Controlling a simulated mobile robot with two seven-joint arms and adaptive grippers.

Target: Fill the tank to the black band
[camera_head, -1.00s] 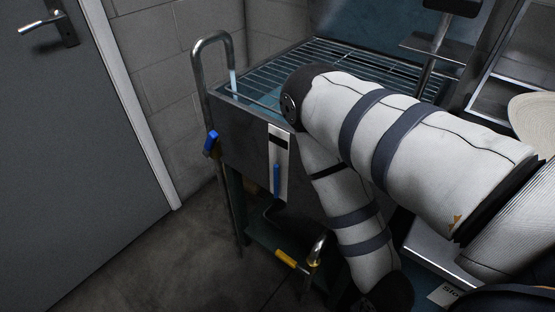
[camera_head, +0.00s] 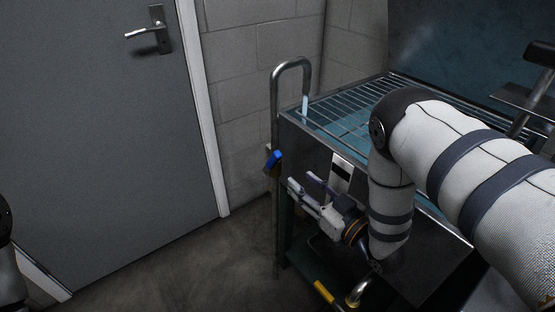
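The metal tank (camera_head: 312,142) has a wire grate on top and blue water under it. The bent fill pipe (camera_head: 291,64) rises at its left corner, and a pale blue water stream (camera_head: 304,106) runs from its spout. The blue valve handle (camera_head: 273,160) sits on this pipe. The gauge plate with the black band (camera_head: 342,170) is on the tank front; its lower part is hidden behind my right gripper (camera_head: 301,179). That gripper is open and empty, its fingers pointing left, below and right of the blue handle and apart from it. My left gripper is out of view.
A yellow-handled valve (camera_head: 325,292) is low under the tank. A grey door (camera_head: 110,130) and a block wall (camera_head: 258,70) stand to the left. The floor (camera_head: 190,270) between door and tank is clear.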

